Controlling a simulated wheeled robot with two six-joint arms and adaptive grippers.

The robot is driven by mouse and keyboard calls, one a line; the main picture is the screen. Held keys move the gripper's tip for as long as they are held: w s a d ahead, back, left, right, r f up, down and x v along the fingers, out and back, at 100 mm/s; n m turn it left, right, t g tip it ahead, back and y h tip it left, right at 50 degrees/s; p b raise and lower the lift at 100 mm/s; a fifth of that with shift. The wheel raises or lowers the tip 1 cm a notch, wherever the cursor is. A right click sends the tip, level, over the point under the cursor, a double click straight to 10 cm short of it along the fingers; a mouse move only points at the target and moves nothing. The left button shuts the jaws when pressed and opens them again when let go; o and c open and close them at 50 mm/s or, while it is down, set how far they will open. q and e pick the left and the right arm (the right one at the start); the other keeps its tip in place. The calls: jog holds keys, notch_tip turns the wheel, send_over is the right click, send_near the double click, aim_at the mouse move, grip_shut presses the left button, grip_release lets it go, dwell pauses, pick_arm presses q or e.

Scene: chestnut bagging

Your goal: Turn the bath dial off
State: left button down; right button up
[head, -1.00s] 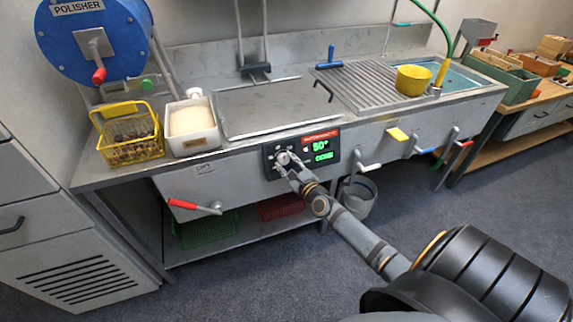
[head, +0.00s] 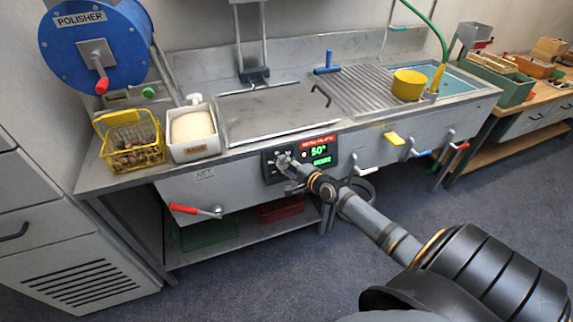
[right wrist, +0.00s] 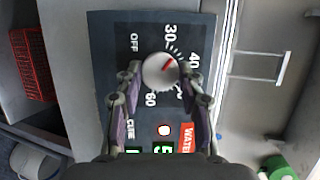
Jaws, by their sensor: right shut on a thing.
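The bath dial (right wrist: 158,74) is a round pale knob with a red pointer line, on the dark control panel (right wrist: 110,45). The pointer aims to the upper right in the right wrist view, roughly toward 40 and away from the OFF mark. My right gripper (right wrist: 160,76) is shut on the dial, one finger on each side. In the head view, the panel (head: 326,148) reads 50° in green, and my right gripper (head: 288,164) is at its left part, mostly hiding the dial. My left gripper is not in view.
The panel sits on the metal bench front under a flat lid (head: 275,112). A red lever (head: 190,209) is to its lower left; a yellow handle (head: 393,138) is to its right. A wire basket (head: 135,150) and a white bin (head: 192,150) stand on the bench.

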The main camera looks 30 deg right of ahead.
jog(key=n+p, duration=0.1)
jog(key=n, duration=0.1)
jog(key=n+g+p, duration=0.1)
jog(key=n+p, duration=0.1)
jog(key=shift+r, duration=0.35)
jog(key=n+g+p, duration=0.1)
jog(key=n+p, duration=0.3)
jog(key=shift+a+r+g+h, duration=0.1)
jog(key=shift+a+g+h, duration=0.05)
jog(key=shift+g+h, duration=0.25)
jog(key=n+p, duration=0.3)
jog(key=shift+w+g+h, duration=0.1)
jog(key=shift+g+h, duration=0.2)
jog(key=shift+h, duration=0.1)
jog(key=shift+a+n+g+h+p, duration=0.15)
jog(key=shift+n+g+h+p, duration=0.35)
jog(key=shift+n+p, duration=0.65)
jog(key=shift+f+n, duration=0.2)
jog(key=shift+n, duration=0.15)
jog(key=o, duration=1.2)
jog(key=shift+r, duration=0.1)
